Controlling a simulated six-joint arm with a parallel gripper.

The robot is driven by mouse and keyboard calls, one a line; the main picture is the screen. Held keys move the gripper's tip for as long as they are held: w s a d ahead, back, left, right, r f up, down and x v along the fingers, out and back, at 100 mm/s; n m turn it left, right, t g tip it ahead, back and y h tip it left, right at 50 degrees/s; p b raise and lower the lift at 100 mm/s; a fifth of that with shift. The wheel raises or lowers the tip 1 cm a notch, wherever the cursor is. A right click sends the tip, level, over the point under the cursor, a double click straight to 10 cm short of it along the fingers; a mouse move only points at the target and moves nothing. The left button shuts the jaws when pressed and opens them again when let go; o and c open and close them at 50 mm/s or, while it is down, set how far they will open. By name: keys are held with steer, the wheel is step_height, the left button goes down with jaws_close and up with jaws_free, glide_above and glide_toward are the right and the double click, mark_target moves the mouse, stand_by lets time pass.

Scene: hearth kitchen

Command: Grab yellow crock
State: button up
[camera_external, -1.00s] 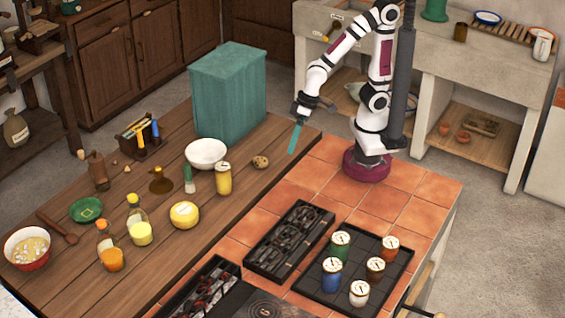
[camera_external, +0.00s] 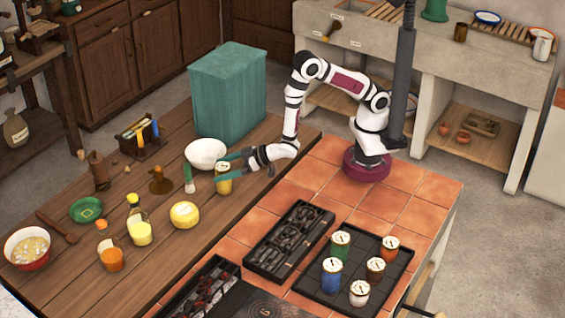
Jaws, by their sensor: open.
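The yellow crock (camera_external: 223,187) stands upright on the wooden table near the tiled edge, with a pale lid. My gripper (camera_external: 222,167) reaches in from the right, low over the table, with its teal fingers spread apart. One finger passes behind the crock's top and the other crosses in front of it, so the crock appears to be between them. The near finger hides part of the crock's upper side. I cannot tell whether either finger touches it.
A white bowl (camera_external: 206,153) and a green-handled brush (camera_external: 188,178) are close to the crock. A round yellow pot (camera_external: 184,215) sits nearer the camera. Other lidded crocks stand on a black tray (camera_external: 398,262) on the tiles. A teal box (camera_external: 229,92) stands behind.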

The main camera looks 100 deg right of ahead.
steer(key=shift+w, duration=0.1)
jaws_close()
stand_by(0.4)
